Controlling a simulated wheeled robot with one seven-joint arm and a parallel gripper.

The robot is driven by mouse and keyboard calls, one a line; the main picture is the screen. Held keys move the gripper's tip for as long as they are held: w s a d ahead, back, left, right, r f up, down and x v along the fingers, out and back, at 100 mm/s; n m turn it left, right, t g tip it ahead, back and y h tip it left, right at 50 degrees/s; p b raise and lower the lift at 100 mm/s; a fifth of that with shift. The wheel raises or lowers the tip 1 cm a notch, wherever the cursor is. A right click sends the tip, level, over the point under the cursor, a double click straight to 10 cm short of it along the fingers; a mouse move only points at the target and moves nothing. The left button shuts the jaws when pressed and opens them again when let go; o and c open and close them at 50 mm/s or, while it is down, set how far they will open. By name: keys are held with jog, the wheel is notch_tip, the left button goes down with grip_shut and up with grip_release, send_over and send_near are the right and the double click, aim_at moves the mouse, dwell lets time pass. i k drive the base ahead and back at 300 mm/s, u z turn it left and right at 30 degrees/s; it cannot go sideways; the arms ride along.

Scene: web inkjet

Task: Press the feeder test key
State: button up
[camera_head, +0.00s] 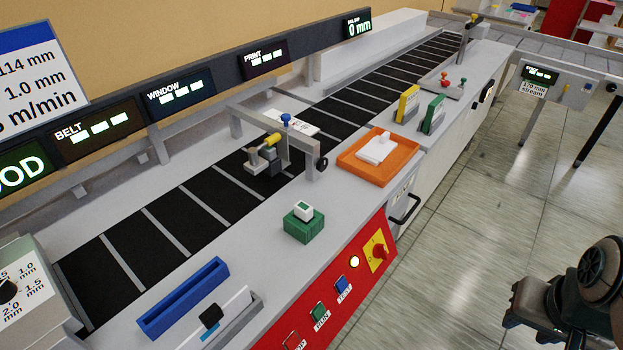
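A blue key (343,286) with a label reading TEST sits on the red front panel (282,327) of the long machine. A green key (319,312) labelled RUN is to its lower left, and another key labelled with letters ending in OP is partly cut off at the bottom edge. My gripper (535,309) appears as dark parts at the lower right, over the floor, well apart from the panel. Its fingers cannot be made out, so whether it is open or shut is unclear.
A yellow plate with a red rotary switch (378,252) and a lit round lamp (354,262) are near the blue key. A drawer handle (405,209) juts out beyond them. An orange tray (350,172) and green block (304,227) stand above on the worktop.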

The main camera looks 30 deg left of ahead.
aim_at(341, 286)
jog(key=z, duration=0.1)
jog(key=k, duration=1.65)
jog(key=u, duration=0.7)
